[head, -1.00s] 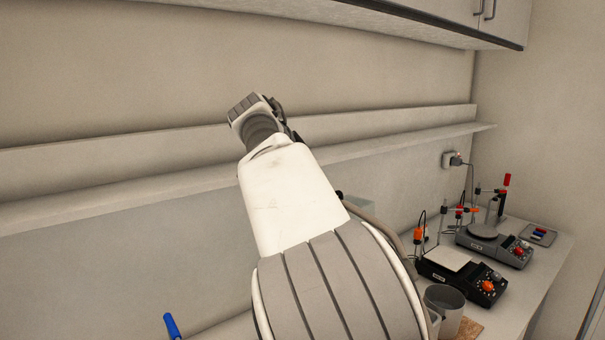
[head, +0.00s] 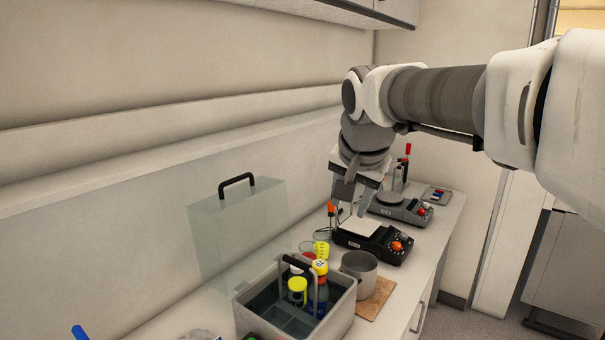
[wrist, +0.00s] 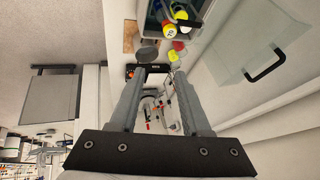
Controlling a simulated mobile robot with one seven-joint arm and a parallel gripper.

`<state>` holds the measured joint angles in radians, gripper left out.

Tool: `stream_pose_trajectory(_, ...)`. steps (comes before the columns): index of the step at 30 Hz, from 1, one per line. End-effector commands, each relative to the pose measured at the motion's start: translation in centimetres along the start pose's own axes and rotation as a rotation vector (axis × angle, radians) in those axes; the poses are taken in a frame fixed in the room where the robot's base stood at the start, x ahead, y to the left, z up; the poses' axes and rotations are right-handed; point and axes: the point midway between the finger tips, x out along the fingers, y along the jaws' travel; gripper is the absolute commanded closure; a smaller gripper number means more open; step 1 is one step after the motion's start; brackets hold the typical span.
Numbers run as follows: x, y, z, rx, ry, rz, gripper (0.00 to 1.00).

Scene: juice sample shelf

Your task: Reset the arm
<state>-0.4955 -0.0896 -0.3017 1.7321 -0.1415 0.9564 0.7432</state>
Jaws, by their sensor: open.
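My gripper (head: 353,200) hangs from my raised arm on the right of the head view, with its fingers pointing down. It is above the bench, near the black stirrer hot plate, and looks apart from it. In the wrist view my gripper (wrist: 160,75) shows two fingers spread wide with nothing held between them. The hot plate (head: 373,240) has a white square top and an orange knob; its white top also shows between the fingers in the wrist view (wrist: 154,77).
A grey caddy (head: 290,331) holds several yellow-capped bottles. A grey pot (head: 359,268) stands on a brown board (head: 376,299). A clear panel (head: 240,230) with a black handle stands by the wall. A second hot plate (head: 398,207) is farther back. A shelf ledge (head: 180,158) runs along the wall.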

Motion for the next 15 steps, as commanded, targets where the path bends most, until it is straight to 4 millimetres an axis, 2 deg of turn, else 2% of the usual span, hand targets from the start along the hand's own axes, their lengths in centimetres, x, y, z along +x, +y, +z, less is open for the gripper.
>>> stream_pose_trajectory(1, -0.7, 2.0, 1.1, -0.025, -0.011, -0.006, 0.53)
stream_pose_trajectory(6, -2.2, 7.0, 5.4, -0.147, -0.038, -0.021, 0.53)
stream_pose_trajectory(15, -3.1, 14.3, 14.5, -0.376, -0.049, -0.010, 0.53)
